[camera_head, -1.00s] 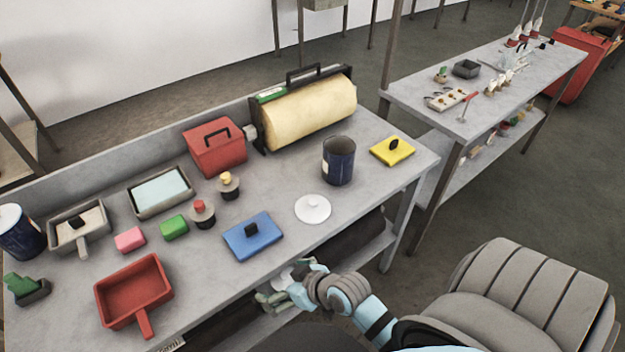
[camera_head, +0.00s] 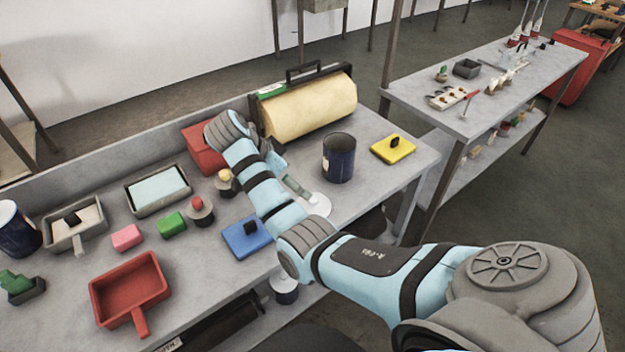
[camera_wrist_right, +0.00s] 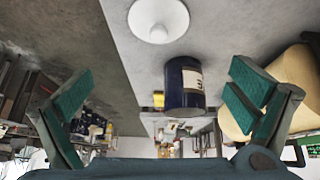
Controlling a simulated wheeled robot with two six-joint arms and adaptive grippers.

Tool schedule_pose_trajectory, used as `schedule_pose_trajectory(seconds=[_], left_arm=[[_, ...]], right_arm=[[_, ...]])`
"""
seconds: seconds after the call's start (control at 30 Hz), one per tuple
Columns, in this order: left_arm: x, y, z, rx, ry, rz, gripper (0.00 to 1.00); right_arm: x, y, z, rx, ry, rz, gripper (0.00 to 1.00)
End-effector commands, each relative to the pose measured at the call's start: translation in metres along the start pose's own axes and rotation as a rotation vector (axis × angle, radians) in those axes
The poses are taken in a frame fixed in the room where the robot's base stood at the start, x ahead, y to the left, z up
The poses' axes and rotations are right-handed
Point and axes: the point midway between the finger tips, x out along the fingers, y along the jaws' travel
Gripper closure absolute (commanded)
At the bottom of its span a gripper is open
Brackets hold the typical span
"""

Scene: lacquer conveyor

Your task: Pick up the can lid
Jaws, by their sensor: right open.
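The white round can lid (camera_head: 320,206) with a central knob lies on the grey workbench (camera_head: 365,205), in front of an open dark blue can (camera_head: 339,158). My right gripper (camera_head: 305,194) is low over the bench right beside the lid, and it and my arm hide part of the lid. In the right wrist view the lid (camera_wrist_right: 158,18) shows whole or nearly so at the top. The gripper's green-padded fingers (camera_wrist_right: 160,85) are spread wide with nothing between them touching. My left gripper is not in view.
A blue block-like pad (camera_head: 246,238) lies left of the lid, partly behind my arm. A yellow pad (camera_head: 393,149) lies right of the can. A big yellow roll (camera_head: 308,108) stands behind. A red box (camera_head: 203,148) is partly hidden by my wrist.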

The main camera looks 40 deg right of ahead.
Motion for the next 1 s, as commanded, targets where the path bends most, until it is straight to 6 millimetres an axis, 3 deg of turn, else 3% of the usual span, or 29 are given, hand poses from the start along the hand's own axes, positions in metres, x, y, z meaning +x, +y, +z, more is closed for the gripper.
schedule_pose_trajectory(seconds=[0.03, 0.23, 0.43, 0.67, 0.87, 1.0], left_arm=[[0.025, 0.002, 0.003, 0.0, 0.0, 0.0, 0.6], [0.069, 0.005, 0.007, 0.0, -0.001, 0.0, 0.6], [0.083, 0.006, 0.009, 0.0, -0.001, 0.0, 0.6], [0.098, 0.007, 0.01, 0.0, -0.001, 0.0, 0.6], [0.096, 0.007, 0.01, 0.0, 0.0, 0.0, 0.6], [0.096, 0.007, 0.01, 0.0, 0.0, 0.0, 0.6]], right_arm=[[0.025, 0.001, 0.007, 0.003, 0.003, 0.002, 0.0], [0.074, 0.0, 0.006, 0.005, 0.005, -0.001, 0.0], [0.09, 0.001, 0.005, 0.006, 0.006, -0.002, 0.0], [0.129, 0.003, 0.009, 0.007, 0.007, 0.0, 0.0], [0.13, 0.003, 0.008, 0.007, 0.006, -0.002, 0.0], [0.13, 0.003, 0.008, 0.007, 0.006, -0.002, 0.21]])
